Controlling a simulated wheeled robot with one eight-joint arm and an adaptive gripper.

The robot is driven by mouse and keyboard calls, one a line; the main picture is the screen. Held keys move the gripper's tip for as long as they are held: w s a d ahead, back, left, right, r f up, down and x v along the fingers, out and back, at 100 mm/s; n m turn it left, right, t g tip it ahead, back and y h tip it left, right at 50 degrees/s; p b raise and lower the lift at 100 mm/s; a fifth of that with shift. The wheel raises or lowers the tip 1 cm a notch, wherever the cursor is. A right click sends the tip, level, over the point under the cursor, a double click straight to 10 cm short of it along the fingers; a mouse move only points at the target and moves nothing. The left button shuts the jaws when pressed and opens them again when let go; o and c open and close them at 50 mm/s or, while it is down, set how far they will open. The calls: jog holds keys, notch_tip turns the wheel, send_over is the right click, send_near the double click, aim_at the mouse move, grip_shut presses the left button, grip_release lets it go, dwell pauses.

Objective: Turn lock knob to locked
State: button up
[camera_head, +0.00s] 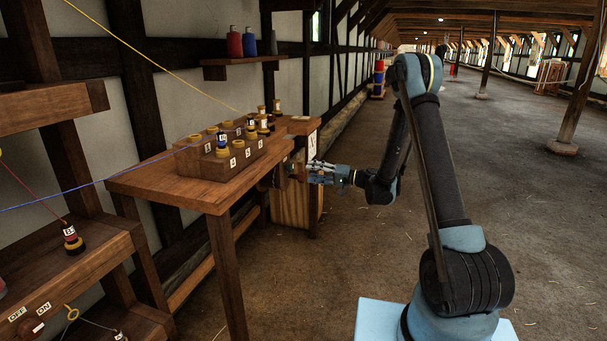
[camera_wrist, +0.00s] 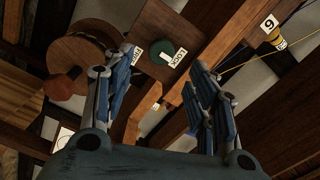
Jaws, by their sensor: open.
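The lock knob (camera_wrist: 160,50) is a dark green round knob on a brown wooden board in the wrist view. A white tag that appears to read LOCK (camera_wrist: 174,63) sits at its lower right edge. Another white tag (camera_wrist: 137,54) lies to its left, partly hidden by a finger. I cannot tell the knob's setting. My gripper (camera_wrist: 164,68) is open and empty, its blue fingers on either side of the knob in the picture, apparently short of it. In the head view my gripper (camera_head: 318,174) is at the right end of the wooden bench; the knob is hidden there.
A wooden drum (camera_wrist: 85,50) with a reddish-brown handle (camera_wrist: 63,87) is left of the knob. A wooden cabinet (camera_head: 291,207) stands behind my gripper. The floor (camera_head: 480,180) to the right is clear.

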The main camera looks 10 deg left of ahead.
jog(key=shift+s+d, duration=0.15)
jog(key=shift+d, duration=1.45)
jog(key=s+d+r+t+h, duration=0.1)
jog(key=s+d+r+h, duration=0.35)
jog(key=s+d, duration=0.35)
jog(key=s+d+r+h, duration=0.45)
jog(key=s+d, duration=0.25)
jog(key=d, duration=0.2)
jog(key=s+d+f+m+h, duration=0.1)
jog(key=s+d+f+h, duration=0.2)
jog(key=s+d, duration=0.8)
jog(key=s+d+f+m+h, duration=0.2)
jog(key=s+d+f+h, duration=0.2)
jog(key=s+d, duration=0.8)
jog(key=s+h, duration=0.2)
jog(key=shift+s+f, duration=0.15)
jog(key=shift+s, duration=0.2)
